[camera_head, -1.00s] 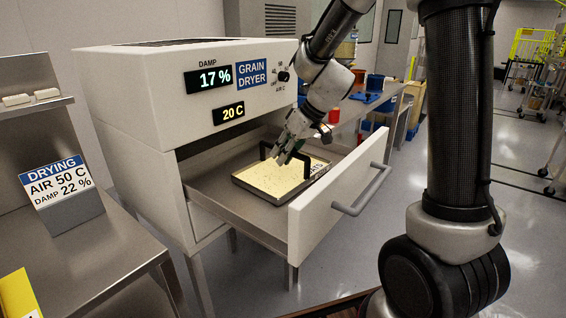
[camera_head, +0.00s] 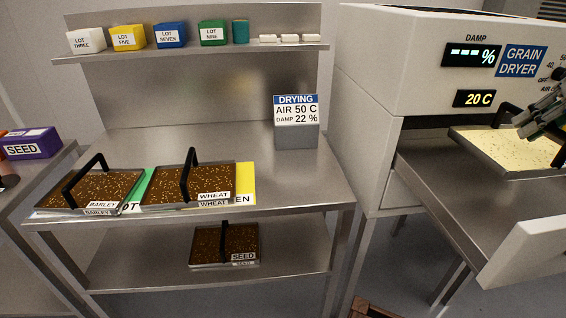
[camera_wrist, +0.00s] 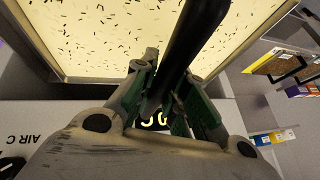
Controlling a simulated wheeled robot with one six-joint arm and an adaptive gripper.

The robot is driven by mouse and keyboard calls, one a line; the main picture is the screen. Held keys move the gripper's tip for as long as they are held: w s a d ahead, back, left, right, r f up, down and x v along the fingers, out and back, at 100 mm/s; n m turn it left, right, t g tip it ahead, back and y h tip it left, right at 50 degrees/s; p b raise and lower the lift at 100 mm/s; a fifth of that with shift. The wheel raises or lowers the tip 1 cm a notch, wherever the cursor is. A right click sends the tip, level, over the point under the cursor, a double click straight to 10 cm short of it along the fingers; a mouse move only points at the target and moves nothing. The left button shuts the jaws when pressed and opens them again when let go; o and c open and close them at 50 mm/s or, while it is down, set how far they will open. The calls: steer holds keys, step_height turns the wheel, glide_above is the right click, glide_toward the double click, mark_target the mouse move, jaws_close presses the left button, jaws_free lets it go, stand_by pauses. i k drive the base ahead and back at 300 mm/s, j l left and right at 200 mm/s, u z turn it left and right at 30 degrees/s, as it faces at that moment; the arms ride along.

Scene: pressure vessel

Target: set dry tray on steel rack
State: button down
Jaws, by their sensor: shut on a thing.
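The dry tray (camera_head: 497,150) holds pale grain and has a black bar handle. It is at the right edge of the head view, raised above the dryer's open drawer (camera_head: 436,190). My gripper (camera_head: 540,118) is shut on its handle, partly cut off by the frame. In the wrist view, my gripper (camera_wrist: 163,92) clasps the black handle (camera_wrist: 190,40) with the grain bed (camera_wrist: 110,35) beyond. The steel rack (camera_head: 290,178) stands left of the dryer. Its main shelf carries a barley tray (camera_head: 85,187) and a wheat tray (camera_head: 190,183) of dark grain.
A seed tray (camera_head: 222,245) sits on the lower shelf. A drying sign (camera_head: 296,122) stands at the rack's right rear, with bare steel in front. Lot boxes (camera_head: 170,35) line the top shelf. The grain dryer (camera_head: 400,75) and its drawer front (camera_head: 535,255) are at right.

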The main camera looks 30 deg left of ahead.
mark_target(291, 172)
steer(key=k+u, duration=0.3)
steer(key=k+j+u, duration=0.1)
steer(key=u, duration=0.25)
steer(key=i+u, duration=0.35)
steer(key=i, duration=0.05)
